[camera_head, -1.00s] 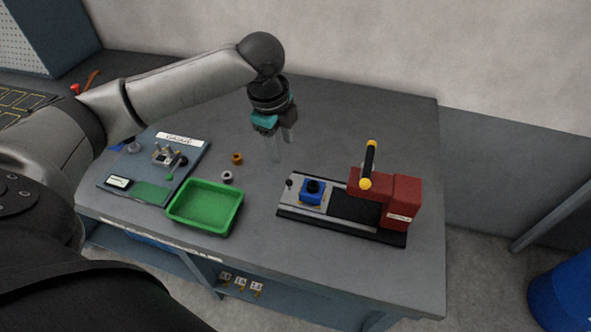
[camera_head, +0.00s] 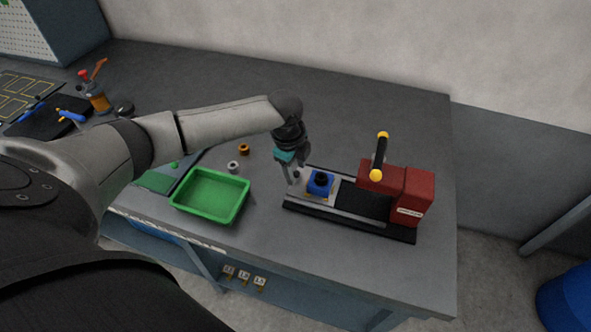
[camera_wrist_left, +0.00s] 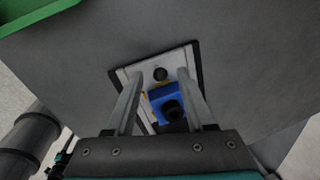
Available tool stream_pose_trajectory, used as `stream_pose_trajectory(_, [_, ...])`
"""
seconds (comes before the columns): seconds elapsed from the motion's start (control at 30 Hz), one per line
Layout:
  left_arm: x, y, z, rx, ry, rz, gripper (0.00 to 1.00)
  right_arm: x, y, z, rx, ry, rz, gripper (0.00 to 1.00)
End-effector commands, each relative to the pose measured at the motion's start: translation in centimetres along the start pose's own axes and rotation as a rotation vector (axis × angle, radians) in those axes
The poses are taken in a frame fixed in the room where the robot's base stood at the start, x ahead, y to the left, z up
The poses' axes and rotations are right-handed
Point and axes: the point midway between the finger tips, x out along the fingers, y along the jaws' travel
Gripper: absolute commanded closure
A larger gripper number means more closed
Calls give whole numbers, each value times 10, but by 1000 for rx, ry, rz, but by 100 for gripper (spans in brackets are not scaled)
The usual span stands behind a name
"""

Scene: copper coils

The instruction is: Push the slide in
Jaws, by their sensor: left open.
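The slide is a silver plate (camera_head: 334,184) at the left end of the press's black base. It carries a blue holder (camera_head: 319,184) with a black round part in it. A small dark knob (camera_head: 296,175) stands at the plate's left end. My left gripper (camera_head: 290,179) is open and empty at that left end, pointing down. In the left wrist view the gripper (camera_wrist_left: 160,77) has one finger on each side of the knob (camera_wrist_left: 160,74), with the blue holder (camera_wrist_left: 164,95) just beyond it. I cannot tell whether the fingers touch anything.
The red press (camera_head: 411,190) with a yellow-ended black handle (camera_head: 380,155) stands at the right of the base. A green tray (camera_head: 211,219) lies left of the gripper. Two small coils, copper (camera_head: 244,149) and grey (camera_head: 233,167), lie behind the tray.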

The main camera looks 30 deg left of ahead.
Motion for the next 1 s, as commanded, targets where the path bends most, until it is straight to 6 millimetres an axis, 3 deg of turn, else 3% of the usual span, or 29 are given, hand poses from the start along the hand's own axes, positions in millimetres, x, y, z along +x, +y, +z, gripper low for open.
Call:
stream_pose_trajectory(0.3, [3, 0, 0, 1, 0, -1, 46, 0, -1, -2, 1, 3, -1, 50])
stream_pose_trajectory(0.8, [3, 0, 0, 0, -1, 0, 100, 0, -1, -3, 0, 5, -1, 50])
stream_pose_trajectory(1.0, [3, 0, 0, 0, -1, 0, 100, 0, 0, -3, -1, 5, -1, 50])
